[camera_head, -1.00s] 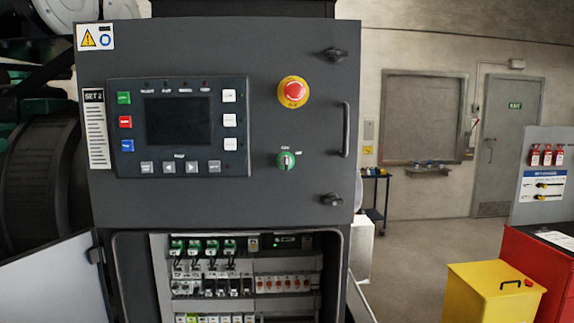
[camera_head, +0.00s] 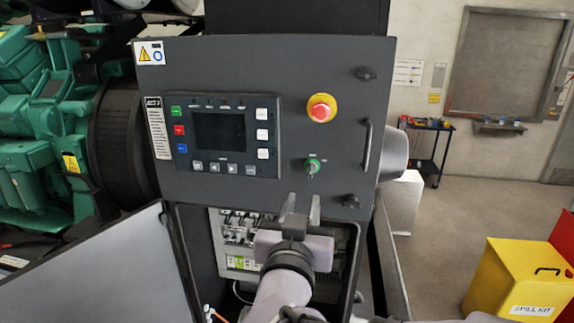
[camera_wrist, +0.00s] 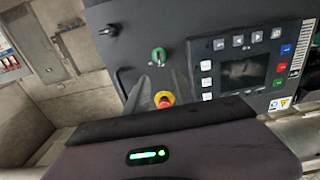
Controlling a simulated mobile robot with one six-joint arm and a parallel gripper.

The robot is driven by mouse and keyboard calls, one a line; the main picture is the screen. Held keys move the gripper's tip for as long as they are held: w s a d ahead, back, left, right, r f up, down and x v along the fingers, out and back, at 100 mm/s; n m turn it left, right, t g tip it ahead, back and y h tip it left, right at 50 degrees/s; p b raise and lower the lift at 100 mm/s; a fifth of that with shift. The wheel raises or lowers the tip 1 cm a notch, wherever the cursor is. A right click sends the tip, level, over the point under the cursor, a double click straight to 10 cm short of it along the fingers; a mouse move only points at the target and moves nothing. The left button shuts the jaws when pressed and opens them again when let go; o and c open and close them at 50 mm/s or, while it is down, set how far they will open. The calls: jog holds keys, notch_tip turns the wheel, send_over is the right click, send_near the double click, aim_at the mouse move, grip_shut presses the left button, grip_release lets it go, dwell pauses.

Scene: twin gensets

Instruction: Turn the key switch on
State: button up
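The key switch (camera_head: 312,166) is a small knob with a green collar on the dark grey panel door (camera_head: 340,100), below the red emergency stop button (camera_head: 320,108). In the wrist view the key switch (camera_wrist: 158,55) shows beyond the fingers, with the picture turned over. My gripper (camera_head: 301,204) is in front of the panel, below the key switch in the head view. Its two fingers are apart with nothing between them. The gripper (camera_wrist: 160,78) also shows in the wrist view. Its fingers look clear of the switch, though the exact depth is hard to tell.
A control display (camera_head: 220,133) with coloured buttons is left of the switch. A vertical door handle (camera_head: 367,145) is to its right. Below, an open cabinet bay holds electrical parts (camera_head: 238,235), with its pale door (camera_head: 110,270) swung left. A yellow spill kit bin (camera_head: 515,275) stands at right.

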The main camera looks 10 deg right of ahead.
aim_at(311, 173)
jog(key=x, duration=1.2)
jog(key=shift+s+d+f+p, duration=0.1)
jog(key=shift+p, duration=0.3)
grip_shut()
